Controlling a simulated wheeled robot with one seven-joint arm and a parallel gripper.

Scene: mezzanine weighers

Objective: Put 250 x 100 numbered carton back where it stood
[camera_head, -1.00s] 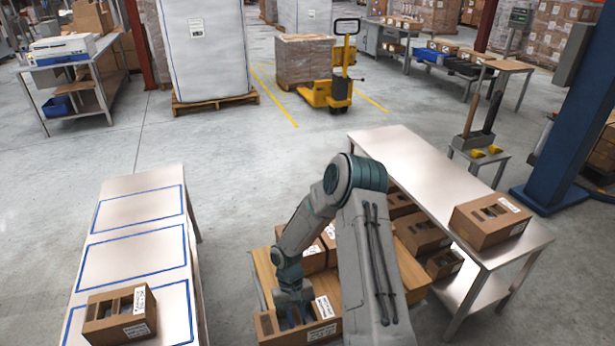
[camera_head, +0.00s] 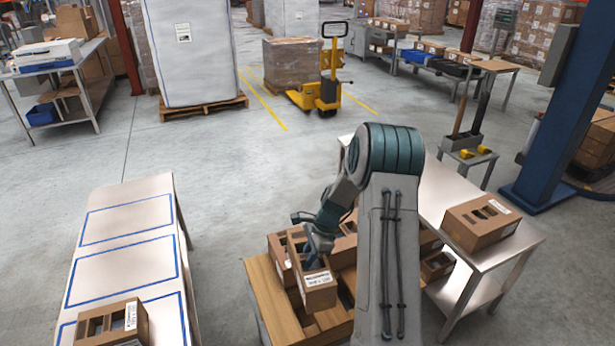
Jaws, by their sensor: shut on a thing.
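My gripper (camera_head: 316,248) is shut on an open-topped brown carton (camera_head: 319,297) with a white label on its near side. The carton is raised and tilted, above or in front of other cartons; the exact gap cannot be told. The fingertips are partly hidden inside it. The print on its label is too small to read. Below it is a wooden-topped stand (camera_head: 268,300), whose left part is bare. More brown cartons (camera_head: 281,260) stand on it behind and beside the held one, partly hidden by my arm.
A white table (camera_head: 125,270) at left has blue outlined areas; a carton (camera_head: 112,325) sits in the nearest, the farther ones are empty. A metal table (camera_head: 440,200) at right bears a carton (camera_head: 480,222) near its front end. A blue column (camera_head: 555,130) stands farther right.

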